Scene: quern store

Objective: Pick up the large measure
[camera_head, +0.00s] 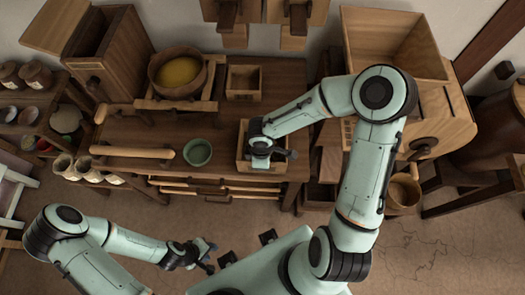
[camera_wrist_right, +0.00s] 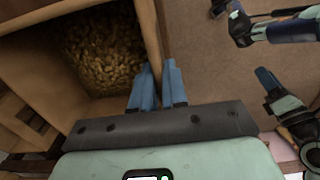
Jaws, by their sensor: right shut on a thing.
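The large measure, an open wooden box (camera_head: 242,141), is at the front right of the dark worktable. In the right wrist view the box (camera_wrist_right: 151,38) holds brown grain. My right gripper (camera_head: 263,157) is shut on one wall of it, with a blue finger on each side of the wall, as the wrist view (camera_wrist_right: 158,72) shows. The arm covers much of the box in the head view. I cannot tell whether its base touches the tabletop. My left gripper (camera_head: 208,257) is open and empty, low in front of the table.
A green bowl (camera_head: 197,152) stands left of the box. A smaller wooden box (camera_head: 243,82) and a round wooden tub with yellow contents (camera_head: 179,72) stand behind. A large wooden bin (camera_head: 395,45) is at right. The floor in front is clear.

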